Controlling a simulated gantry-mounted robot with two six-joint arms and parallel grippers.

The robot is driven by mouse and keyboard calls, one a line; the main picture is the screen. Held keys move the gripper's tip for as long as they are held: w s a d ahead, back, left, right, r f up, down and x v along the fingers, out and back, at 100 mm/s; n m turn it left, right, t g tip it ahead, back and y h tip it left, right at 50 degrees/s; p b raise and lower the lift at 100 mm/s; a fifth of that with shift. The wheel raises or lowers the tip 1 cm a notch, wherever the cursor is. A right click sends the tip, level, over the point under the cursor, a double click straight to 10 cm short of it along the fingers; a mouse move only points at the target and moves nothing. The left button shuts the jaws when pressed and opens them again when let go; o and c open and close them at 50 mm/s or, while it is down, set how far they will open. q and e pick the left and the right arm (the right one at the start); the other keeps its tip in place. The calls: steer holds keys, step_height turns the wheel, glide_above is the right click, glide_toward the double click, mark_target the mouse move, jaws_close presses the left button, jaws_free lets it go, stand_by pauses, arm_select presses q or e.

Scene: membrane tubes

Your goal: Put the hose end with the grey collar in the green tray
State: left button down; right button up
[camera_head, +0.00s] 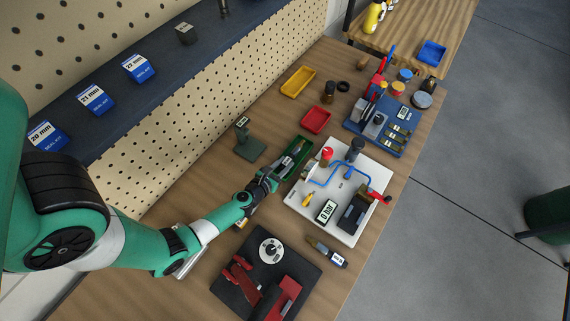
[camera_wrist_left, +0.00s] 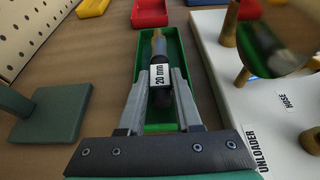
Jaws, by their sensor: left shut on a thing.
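My left gripper (camera_head: 275,177) is shut on a black hose end (camera_wrist_left: 160,80) with a white "20 mm" label. The hose end has a greyish collar and a brass-coloured tip, which points away from the gripper in the left wrist view. The green tray (camera_head: 306,146) lies just beyond the gripper, and it also shows in the left wrist view (camera_wrist_left: 177,52). The hose end is over or inside the tray, within its side walls in the picture. I cannot tell whether it touches the floor. My right gripper is not in view.
A white board (camera_head: 290,199) with a blue pipe stands right of the tray. A dark green stand (camera_head: 249,147) is on its left. Red (camera_head: 316,120) and yellow (camera_head: 298,82) trays lie beyond. Another labelled piece (camera_head: 327,251) lies near the front edge, by a black base (camera_head: 302,268).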

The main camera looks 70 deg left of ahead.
arm_select(q)
steer(key=shift+s+d+f, duration=0.15)
steer(key=shift+f, duration=0.25)
steer(key=shift+r, duration=0.15)
steer(key=c, duration=0.9)
jaws_free()
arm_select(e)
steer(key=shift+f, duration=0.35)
arm_select(q)
steer(key=shift+r+p, duration=0.15)
steer(key=shift+p, duration=0.2)
steer(key=p+v, duration=0.1)
steer(key=v, duration=1)
steer(key=shift+s+d, duration=0.2)
steer(key=shift+s, duration=0.15)
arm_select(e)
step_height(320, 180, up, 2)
